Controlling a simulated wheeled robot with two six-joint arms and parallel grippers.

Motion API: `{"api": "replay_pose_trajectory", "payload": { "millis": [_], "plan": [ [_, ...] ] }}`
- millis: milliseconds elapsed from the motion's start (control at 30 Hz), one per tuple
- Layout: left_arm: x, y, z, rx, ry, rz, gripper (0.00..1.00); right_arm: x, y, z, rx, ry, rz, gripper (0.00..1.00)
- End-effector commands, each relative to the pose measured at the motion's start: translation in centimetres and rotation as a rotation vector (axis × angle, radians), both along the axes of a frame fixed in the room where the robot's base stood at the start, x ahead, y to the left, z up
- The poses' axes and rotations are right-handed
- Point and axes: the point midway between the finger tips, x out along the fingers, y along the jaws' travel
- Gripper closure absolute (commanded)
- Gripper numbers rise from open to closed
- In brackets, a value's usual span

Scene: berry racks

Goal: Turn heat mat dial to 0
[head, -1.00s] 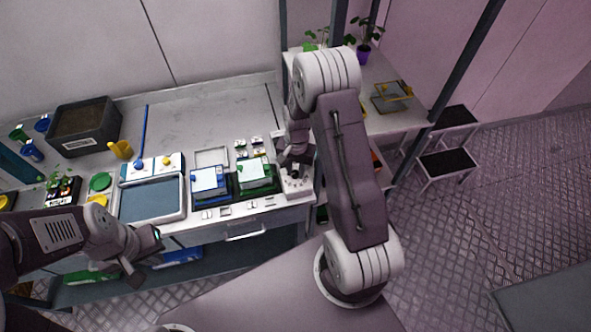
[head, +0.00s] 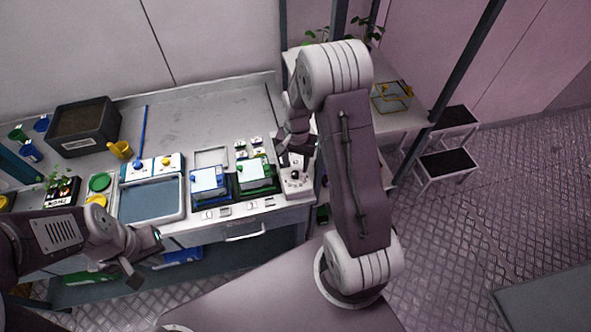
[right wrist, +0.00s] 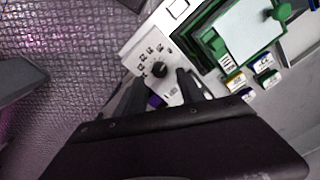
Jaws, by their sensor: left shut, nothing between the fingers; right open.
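The dial (head: 295,174) is a small black knob on a white control box (head: 299,188) at the right end of the bench. In the right wrist view the dial (right wrist: 160,69) sits beside a row of small dark marks; I cannot read its setting. My right gripper (head: 292,163) is open just behind the dial in the head view. In the right wrist view its two dark fingers (right wrist: 161,90) are spread, with their tips just short of the dial and apart from it. My left gripper (head: 134,275) is shut and empty, low in front of the bench.
A green tray (head: 257,178) and a blue tray (head: 209,184), with pale covers, stand left of the control box. A grey-blue basin (head: 152,199) is further left. Small labelled blocks (right wrist: 267,77) lie behind the green tray. A shelf (head: 405,118) stands at the right.

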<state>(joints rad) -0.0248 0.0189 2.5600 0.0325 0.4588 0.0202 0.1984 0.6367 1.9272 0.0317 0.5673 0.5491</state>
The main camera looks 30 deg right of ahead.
Motion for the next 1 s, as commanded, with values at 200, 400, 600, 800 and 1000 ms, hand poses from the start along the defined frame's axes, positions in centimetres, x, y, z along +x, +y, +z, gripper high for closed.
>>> {"api": "replay_pose_trajectory", "payload": {
  "millis": [200,400,600,800,1000],
  "plan": [
    [0.0,0.0,-0.3,0.0,0.0,0.0,1.0,0.0,-0.1,4.0,-0.001,-0.002,-0.001,0.54],
    [0.0,0.0,-0.3,0.0,0.0,0.0,1.0,-0.1,-0.1,4.9,0.0,0.001,-0.001,0.54],
    [0.0,0.0,-0.2,0.0,0.0,0.0,1.0,-0.1,-0.1,4.8,0.0,0.001,-0.001,0.54],
    [0.0,0.0,-0.3,0.0,0.0,0.0,1.0,-0.1,0.0,4.8,0.0,0.001,0.001,0.54],
    [0.0,0.0,-2.1,0.0,0.0,0.0,1.0,-1.6,4.3,7.2,-0.011,-0.075,0.122,0.54]
  ]
}}
